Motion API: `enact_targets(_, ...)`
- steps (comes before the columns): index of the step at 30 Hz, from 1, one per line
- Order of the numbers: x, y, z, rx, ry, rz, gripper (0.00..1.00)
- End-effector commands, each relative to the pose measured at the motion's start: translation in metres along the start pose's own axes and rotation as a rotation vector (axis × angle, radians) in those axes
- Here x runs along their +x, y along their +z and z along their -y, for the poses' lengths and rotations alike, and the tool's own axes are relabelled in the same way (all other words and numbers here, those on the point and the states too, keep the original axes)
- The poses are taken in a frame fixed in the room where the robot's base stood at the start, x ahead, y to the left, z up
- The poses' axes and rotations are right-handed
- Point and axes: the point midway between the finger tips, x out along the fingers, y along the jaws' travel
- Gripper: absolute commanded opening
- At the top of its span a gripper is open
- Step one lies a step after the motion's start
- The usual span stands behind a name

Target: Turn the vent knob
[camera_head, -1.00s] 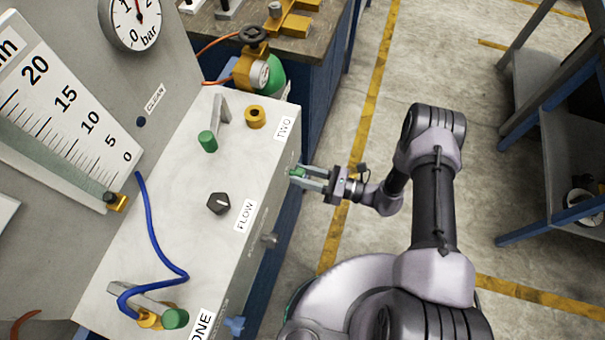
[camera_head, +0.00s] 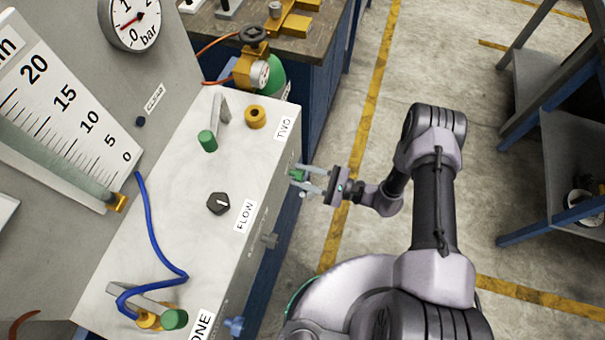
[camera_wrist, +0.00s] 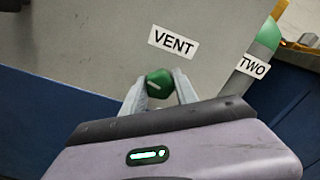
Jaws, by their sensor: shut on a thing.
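The green vent knob (camera_wrist: 159,82) is on the grey panel face below the VENT label (camera_wrist: 173,42) in the wrist view. Its rounded, faceted head shows between my fingers. My gripper (camera_wrist: 161,88) is shut on it, one finger on each side. In the head view my gripper (camera_head: 302,182) reaches to the right side of the grey cabinet, and a bit of the green knob (camera_head: 297,174) shows at its fingertips. The fingers hide part of the knob.
The cabinet top (camera_head: 160,225) carries a black FLOW knob (camera_head: 218,203), a blue hose (camera_head: 151,220) and green-ended levers. A grey knob (camera_head: 269,240) and a blue knob (camera_head: 234,325) stick out from the same side face.

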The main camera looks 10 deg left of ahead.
Motion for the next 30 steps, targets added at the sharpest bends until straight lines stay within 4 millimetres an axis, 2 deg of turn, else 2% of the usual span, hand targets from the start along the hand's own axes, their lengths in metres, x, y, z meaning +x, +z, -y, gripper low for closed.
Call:
enact_targets(12,0.0000,0.0001,-0.0004,-0.183,0.000,0.000,0.00)
enact_targets(29,0.0000,0.0000,-0.0004,-0.214,0.001,0.000,0.00)
enact_targets(30,0.0000,0.0000,-0.0004,-0.214,0.001,0.000,0.37)
